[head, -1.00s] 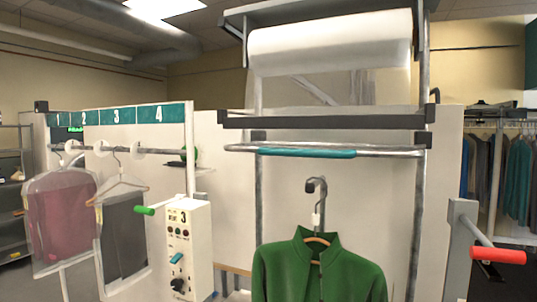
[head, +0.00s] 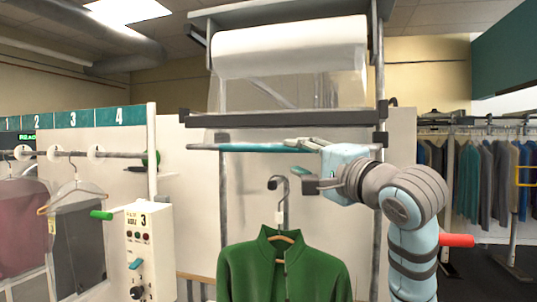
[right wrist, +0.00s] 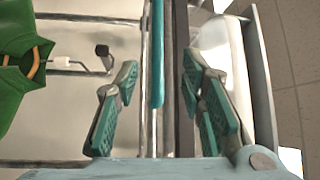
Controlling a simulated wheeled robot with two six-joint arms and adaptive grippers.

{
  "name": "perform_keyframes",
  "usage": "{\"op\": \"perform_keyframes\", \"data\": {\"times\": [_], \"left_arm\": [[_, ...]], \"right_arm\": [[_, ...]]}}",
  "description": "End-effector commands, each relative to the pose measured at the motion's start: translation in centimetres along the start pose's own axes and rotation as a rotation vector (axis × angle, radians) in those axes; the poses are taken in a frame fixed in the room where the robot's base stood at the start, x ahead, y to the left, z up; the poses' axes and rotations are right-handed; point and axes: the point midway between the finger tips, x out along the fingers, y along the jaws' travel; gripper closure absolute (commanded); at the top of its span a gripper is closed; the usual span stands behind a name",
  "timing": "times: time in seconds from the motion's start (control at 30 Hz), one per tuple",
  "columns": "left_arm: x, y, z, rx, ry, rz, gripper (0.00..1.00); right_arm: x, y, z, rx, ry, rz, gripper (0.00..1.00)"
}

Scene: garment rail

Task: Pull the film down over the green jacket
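The green jacket (head: 275,268) hangs on a hanger from a dark hook (head: 280,185), its lower part cut off by the frame; its collar also shows in the right wrist view (right wrist: 15,70). Above it, the white film roll (head: 290,48) sits in the frame, with clear film (head: 300,93) hanging down to a dark crossbar (head: 260,119). A pull bar with a teal grip (head: 245,147) runs below that. My right gripper (head: 300,162) is open at the bar's right part. In the right wrist view the teal grip (right wrist: 157,50) lies between the spread fingers, apart from both. My left gripper is out of view.
Bagged clothes (head: 75,245) hang on the rail further left. A red handle (head: 457,240) is behind my right arm, and a clothes rack (head: 490,180) stands at the back right.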

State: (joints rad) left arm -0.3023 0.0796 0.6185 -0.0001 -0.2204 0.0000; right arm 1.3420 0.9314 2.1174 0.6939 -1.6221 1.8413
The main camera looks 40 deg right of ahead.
Motion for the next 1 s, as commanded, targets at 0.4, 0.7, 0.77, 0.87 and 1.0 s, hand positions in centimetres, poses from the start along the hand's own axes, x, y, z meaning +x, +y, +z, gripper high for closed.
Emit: {"op": "perform_keyframes", "data": {"times": [0.4,0.7,0.77,0.87,1.0], "left_arm": [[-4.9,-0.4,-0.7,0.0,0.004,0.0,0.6],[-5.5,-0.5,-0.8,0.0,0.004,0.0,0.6],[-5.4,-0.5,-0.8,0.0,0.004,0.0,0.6],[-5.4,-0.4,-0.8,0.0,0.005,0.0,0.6],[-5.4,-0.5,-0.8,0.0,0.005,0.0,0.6]], "right_arm": [[10.8,-0.4,0.0,0.002,-0.002,0.005,0.64],[13.1,0.0,0.0,-0.001,-0.001,0.003,0.64],[13.1,0.0,0.0,-0.001,-0.001,0.003,0.64],[13.1,0.1,0.0,-0.002,-0.001,0.003,0.64],[13.1,0.1,0.0,-0.002,0.0,0.003,0.86]]}}
